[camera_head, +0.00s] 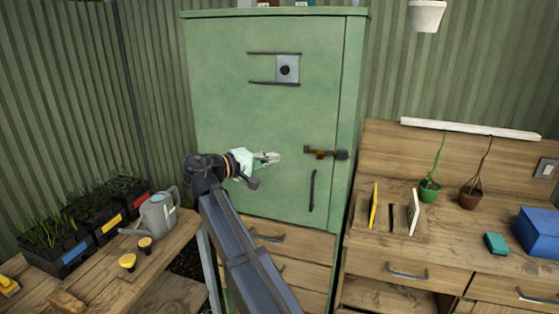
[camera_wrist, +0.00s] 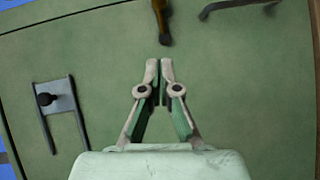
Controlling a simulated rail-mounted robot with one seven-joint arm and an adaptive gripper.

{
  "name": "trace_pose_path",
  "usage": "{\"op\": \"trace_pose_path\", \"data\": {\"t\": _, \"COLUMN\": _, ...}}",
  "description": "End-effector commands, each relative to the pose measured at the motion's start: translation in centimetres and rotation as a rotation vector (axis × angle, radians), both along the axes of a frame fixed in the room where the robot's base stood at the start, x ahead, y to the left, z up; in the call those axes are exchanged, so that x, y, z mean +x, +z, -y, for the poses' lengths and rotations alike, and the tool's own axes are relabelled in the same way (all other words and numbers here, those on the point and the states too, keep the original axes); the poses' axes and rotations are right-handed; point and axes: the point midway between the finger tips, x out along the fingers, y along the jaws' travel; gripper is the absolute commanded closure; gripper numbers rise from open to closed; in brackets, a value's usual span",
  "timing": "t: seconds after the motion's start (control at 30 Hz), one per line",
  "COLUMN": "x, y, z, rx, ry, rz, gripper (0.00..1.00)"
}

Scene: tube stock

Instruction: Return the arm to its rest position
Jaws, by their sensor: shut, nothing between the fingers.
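My gripper (camera_head: 272,158) is raised in front of the green cabinet door (camera_head: 230,95) in the head view, its fingers pointing right. In the wrist view my gripper (camera_wrist: 160,68) is shut and empty, with its fingertips together. The brass latch (camera_head: 325,154) is to the right of the fingertips in the head view. It also shows at the top of the wrist view (camera_wrist: 162,20), beyond the fingertips and apart from them. My dark arm reaches up from the bottom and hides part of the drawers below the cabinet.
The cabinet has a dark handle (camera_head: 312,190) and a knob plate (camera_head: 287,69). At left, a wooden bench (camera_head: 160,255) bears a watering can (camera_head: 157,215) and plant trays (camera_head: 65,250). At right, a wooden counter (camera_head: 455,235) bears small pots (camera_head: 430,191) and a blue box (camera_head: 540,235).

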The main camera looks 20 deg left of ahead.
Motion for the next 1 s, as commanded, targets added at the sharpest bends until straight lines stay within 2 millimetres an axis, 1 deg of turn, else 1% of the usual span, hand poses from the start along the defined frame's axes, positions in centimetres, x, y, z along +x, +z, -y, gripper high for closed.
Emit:
{"op": "trace_pose_path", "data": {"t": 0.53, "x": -0.1, "y": 0.1, "z": -0.2, "rx": 0.007, "ry": 0.003, "rz": 0.005, "gripper": 1.0}}
{"op": "trace_pose_path", "data": {"t": 0.57, "x": 0.0, "y": -0.1, "z": -0.4, "rx": 0.016, "ry": 0.011, "rz": 0.004, "gripper": 1.0}}
{"op": "trace_pose_path", "data": {"t": 0.67, "x": 0.0, "y": -1.4, "z": -0.8, "rx": 0.066, "ry": 0.043, "rz": -0.031, "gripper": 1.0}}
{"op": "trace_pose_path", "data": {"t": 0.73, "x": -0.5, "y": -3.3, "z": -0.9, "rx": 0.125, "ry": 0.081, "rz": -0.076, "gripper": 1.0}}
{"op": "trace_pose_path", "data": {"t": 0.77, "x": -0.8, "y": -5.0, "z": -1.0, "rx": 0.151, "ry": 0.097, "rz": -0.106, "gripper": 1.0}}
{"op": "trace_pose_path", "data": {"t": 0.8, "x": -1.1, "y": -7.4, "z": -1.0, "rx": 0.178, "ry": 0.115, "rz": -0.148, "gripper": 1.0}}
{"op": "trace_pose_path", "data": {"t": 0.87, "x": -1.2, "y": -11.3, "z": -0.5, "rx": 0.215, "ry": 0.128, "rz": -0.211, "gripper": 1.0}}
{"op": "trace_pose_path", "data": {"t": 0.9, "x": -1.3, "y": -14.1, "z": 0.1, "rx": 0.238, "ry": 0.131, "rz": -0.254, "gripper": 1.0}}
{"op": "trace_pose_path", "data": {"t": 0.97, "x": -1.4, "y": -18.1, "z": 1.3, "rx": 0.272, "ry": 0.128, "rz": -0.314, "gripper": 1.0}}
{"op": "trace_pose_path", "data": {"t": 1.0, "x": -1.6, "y": -20.8, "z": 2.1, "rx": 0.294, "ry": 0.122, "rz": -0.355, "gripper": 1.0}}
